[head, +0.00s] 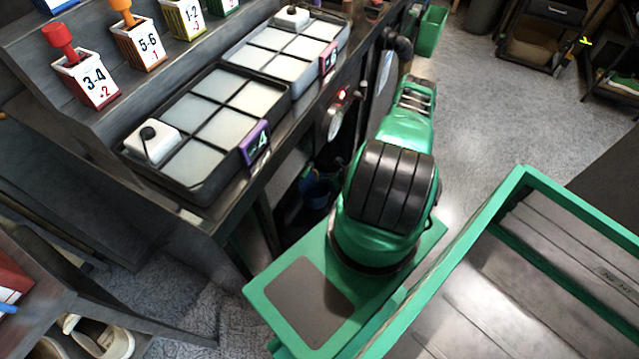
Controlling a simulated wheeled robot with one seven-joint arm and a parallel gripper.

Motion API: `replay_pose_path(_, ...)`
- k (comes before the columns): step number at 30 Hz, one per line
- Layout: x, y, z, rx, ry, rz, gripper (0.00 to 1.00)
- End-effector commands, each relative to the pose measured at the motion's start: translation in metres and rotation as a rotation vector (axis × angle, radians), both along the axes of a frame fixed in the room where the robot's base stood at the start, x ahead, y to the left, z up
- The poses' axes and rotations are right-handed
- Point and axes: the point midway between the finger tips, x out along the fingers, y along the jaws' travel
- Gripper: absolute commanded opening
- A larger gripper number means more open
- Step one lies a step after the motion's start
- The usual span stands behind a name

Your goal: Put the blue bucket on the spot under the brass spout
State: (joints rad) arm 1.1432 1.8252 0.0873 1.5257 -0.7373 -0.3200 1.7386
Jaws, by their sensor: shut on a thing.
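A blue bucket (316,190) shows low in the dark space under the bench, just left of my arm. It is small and partly in shadow, and my arm covers its right side. I cannot tell what it rests on or whether it is held. My green and black arm reaches from its base toward the bench front. Its far end and my gripper cannot be made out, hidden behind my own links. The brass spout and the spot under it cannot be made out.
The bench (225,215) carries two gridded trays (180,195) with white blocks, below a shelf of numbered boxes (92,82). A round gauge (335,123) and red light are on its front. A green bin (431,32) stands farther back. Open grey floor (500,110) lies right of my arm.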

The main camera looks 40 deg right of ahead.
Motion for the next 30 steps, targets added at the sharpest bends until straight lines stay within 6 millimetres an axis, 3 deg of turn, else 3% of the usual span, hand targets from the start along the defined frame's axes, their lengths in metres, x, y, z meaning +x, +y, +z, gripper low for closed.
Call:
replay_pose_path(5,0.016,0.003,0.0,-0.001,-0.001,0.001,0.0)
replay_pose_path(15,0.017,0.003,-0.033,-0.001,0.0,0.001,0.0)
replay_pose_path(25,0.017,0.003,-0.036,-0.001,-0.001,0.001,0.0)
replay_pose_path(26,0.017,0.003,-0.036,-0.001,0.0,0.001,0.14)
replay_pose_path(28,0.017,0.003,-0.036,-0.001,0.0,0.002,0.31)
replay_pose_path(30,0.017,0.004,-0.036,-0.001,0.0,0.002,0.31)
